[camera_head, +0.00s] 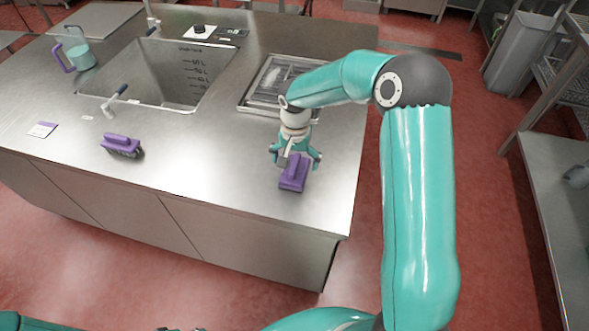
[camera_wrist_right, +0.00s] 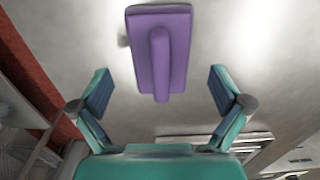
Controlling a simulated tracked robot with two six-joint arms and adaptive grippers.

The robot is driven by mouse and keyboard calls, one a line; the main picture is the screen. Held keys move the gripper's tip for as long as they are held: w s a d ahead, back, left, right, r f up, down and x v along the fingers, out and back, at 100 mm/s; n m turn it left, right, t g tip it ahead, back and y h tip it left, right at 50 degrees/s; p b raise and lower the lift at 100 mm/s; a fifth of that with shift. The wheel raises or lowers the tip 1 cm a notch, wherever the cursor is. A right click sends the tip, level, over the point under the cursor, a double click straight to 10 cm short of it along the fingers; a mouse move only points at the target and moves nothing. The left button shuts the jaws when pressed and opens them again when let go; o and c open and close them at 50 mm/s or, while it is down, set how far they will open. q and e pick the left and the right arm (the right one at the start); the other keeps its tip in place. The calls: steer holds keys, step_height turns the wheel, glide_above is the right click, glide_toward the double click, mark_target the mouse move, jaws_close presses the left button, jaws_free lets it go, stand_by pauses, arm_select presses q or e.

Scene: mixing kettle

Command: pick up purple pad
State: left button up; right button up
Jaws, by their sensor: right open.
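The purple pad (camera_head: 294,173) lies on the steel counter near its front right corner. It is a flat block with a raised ridge along its middle, seen from above in the wrist view (camera_wrist_right: 176,50). My right gripper (camera_head: 295,160) is over the counter at the pad, its fingers spread. In the wrist view the right gripper (camera_wrist_right: 163,88) is open and empty, with the pad between and slightly beyond the fingertip line. No finger touches the pad in that view.
A purple brush (camera_head: 122,146) and a small card (camera_head: 42,130) lie left on the counter (camera_head: 220,170). Behind are the kettle basin (camera_head: 165,75), a recessed tray (camera_head: 270,82) and a jug (camera_head: 78,52). The counter between brush and pad is clear.

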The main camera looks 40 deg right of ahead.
steer(key=shift+f, duration=1.45)
steer(key=c, duration=1.4)
steer(key=shift+r, duration=0.1)
steer(key=shift+c, duration=0.2)
